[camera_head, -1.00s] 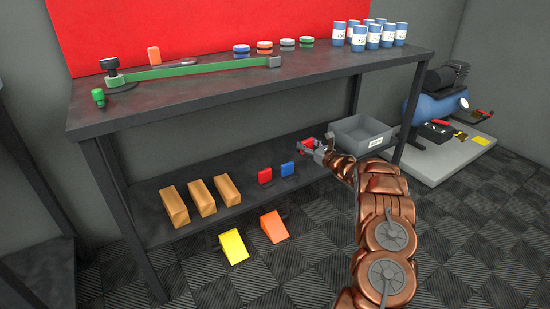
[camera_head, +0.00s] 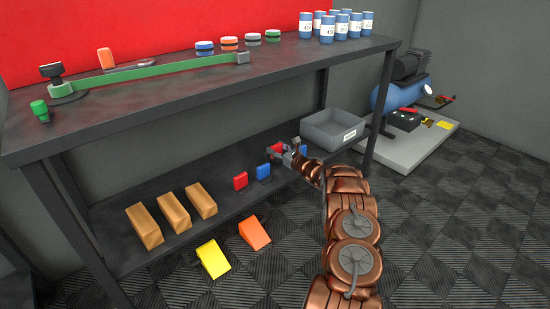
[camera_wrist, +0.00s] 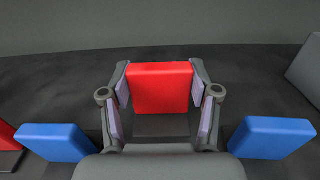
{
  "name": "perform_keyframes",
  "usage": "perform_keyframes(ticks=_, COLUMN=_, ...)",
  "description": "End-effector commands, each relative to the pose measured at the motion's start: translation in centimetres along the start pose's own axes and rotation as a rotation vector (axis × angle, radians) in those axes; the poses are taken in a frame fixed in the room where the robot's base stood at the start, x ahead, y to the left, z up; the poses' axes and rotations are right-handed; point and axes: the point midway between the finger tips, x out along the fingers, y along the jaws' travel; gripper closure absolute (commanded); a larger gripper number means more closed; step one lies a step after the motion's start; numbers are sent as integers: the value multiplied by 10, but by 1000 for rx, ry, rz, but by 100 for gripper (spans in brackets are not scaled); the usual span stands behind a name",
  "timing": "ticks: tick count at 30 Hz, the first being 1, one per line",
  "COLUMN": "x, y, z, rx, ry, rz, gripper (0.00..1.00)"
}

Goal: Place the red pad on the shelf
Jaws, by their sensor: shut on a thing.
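My gripper (camera_wrist: 160,105) is shut on a red pad (camera_wrist: 160,86), with one finger on each side of it in the wrist view. The pad is upright and has a dark plate below it. In the head view my gripper (camera_head: 286,151) is over the lower shelf (camera_head: 130,187), to the right of a standing blue pad (camera_head: 263,171), and the held pad is partly hidden. In the wrist view, blue pads stand to the left (camera_wrist: 57,142) and right (camera_wrist: 272,138) of the held one. I cannot tell whether the held pad touches the shelf.
Another red pad (camera_head: 240,181) and several wooden blocks (camera_head: 173,211) stand on the lower shelf to the left. A grey bin (camera_head: 333,129) is to the right of my gripper. Yellow (camera_head: 212,259) and orange (camera_head: 255,233) wedges are in front. The upper worktop (camera_head: 140,101) overhangs the shelf.

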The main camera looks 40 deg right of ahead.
Motion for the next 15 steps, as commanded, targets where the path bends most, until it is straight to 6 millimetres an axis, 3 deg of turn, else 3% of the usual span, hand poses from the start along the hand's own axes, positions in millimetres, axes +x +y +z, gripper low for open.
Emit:
perform_keyframes(ticks=6, x=1, y=0, z=-28, rx=-1, ry=-2, rz=0, gripper=75)
perform_keyframes(ticks=15, x=2, y=2, z=-30, rx=-1, ry=-1, rz=3, gripper=75)
